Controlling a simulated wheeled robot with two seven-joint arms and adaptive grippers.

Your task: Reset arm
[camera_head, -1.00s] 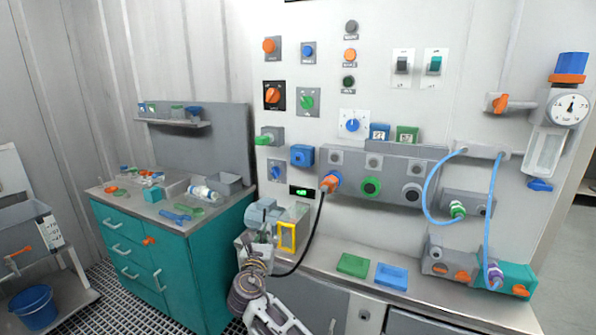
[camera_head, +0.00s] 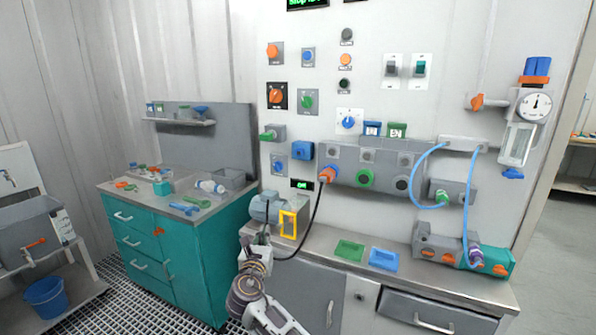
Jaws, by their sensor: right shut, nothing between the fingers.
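My right gripper (camera_head: 262,237) shows at the lower middle of the head view, at the end of my arm that rises from the bottom edge. It is shut and empty, pointing up in front of the left end of the grey bench. A grey motor-like unit (camera_head: 266,208) and a yellow frame (camera_head: 288,224) stand on the bench just behind it. A black cable (camera_head: 313,222) curves from an orange plug (camera_head: 327,174) on the panel down behind the gripper. My left gripper is out of view.
A teal cabinet (camera_head: 190,262) with small tools on top stands to the left. Green (camera_head: 349,250) and blue (camera_head: 384,258) trays lie on the bench. Blue hoses (camera_head: 418,180) loop at the right. A blue bucket (camera_head: 45,296) stands at lower left. Grating floor lies in front of the cabinet.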

